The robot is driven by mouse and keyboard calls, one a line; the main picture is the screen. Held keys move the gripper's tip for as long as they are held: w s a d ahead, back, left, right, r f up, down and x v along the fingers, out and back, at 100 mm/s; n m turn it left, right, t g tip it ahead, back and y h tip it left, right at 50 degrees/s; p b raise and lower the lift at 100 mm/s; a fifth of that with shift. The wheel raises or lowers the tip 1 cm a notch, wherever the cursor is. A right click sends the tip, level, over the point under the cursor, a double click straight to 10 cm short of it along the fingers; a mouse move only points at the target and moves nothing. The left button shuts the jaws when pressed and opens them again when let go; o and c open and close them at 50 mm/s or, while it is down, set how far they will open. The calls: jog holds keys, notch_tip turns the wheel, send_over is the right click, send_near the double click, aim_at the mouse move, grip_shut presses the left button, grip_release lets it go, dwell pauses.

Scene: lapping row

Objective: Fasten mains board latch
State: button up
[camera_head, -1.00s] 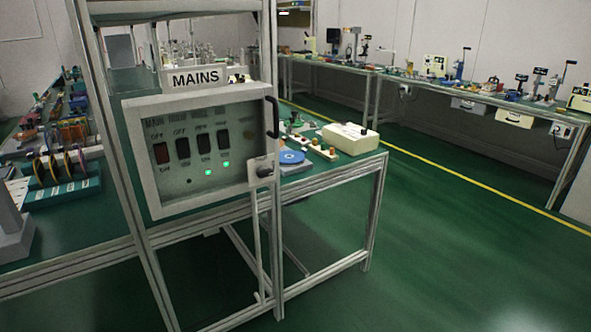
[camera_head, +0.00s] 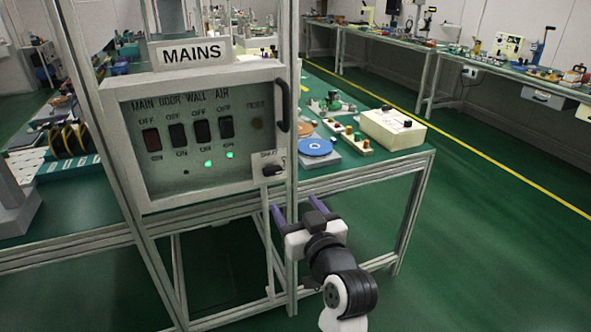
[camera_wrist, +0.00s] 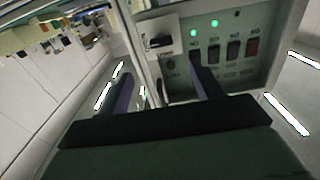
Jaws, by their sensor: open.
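The mains board (camera_head: 205,134) is a grey panel under a MAINS sign, with several dark rocker switches and two lit green lamps. Its latch (camera_head: 271,168) is a small dark knob on a pale plate at the board's lower right corner. The latch also shows in the wrist view (camera_wrist: 158,41), at upper centre. My gripper (camera_head: 293,208) is open and empty, its two purple fingers pointing up, just below and right of the latch and apart from it. In the wrist view my gripper (camera_wrist: 160,85) has its fingers spread below the latch. Whether the latch is fastened I cannot tell.
A black handle (camera_head: 282,105) stands on the board's right edge. A metal frame post (camera_head: 292,150) rises beside the latch. A bench behind holds a blue disc (camera_head: 315,147) and a cream box (camera_head: 393,128). The green floor at right is clear.

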aim_at(274, 174)
jog(key=p+x, duration=0.2)
jog(key=x, duration=1.1)
jog(key=shift+w+a, duration=0.25)
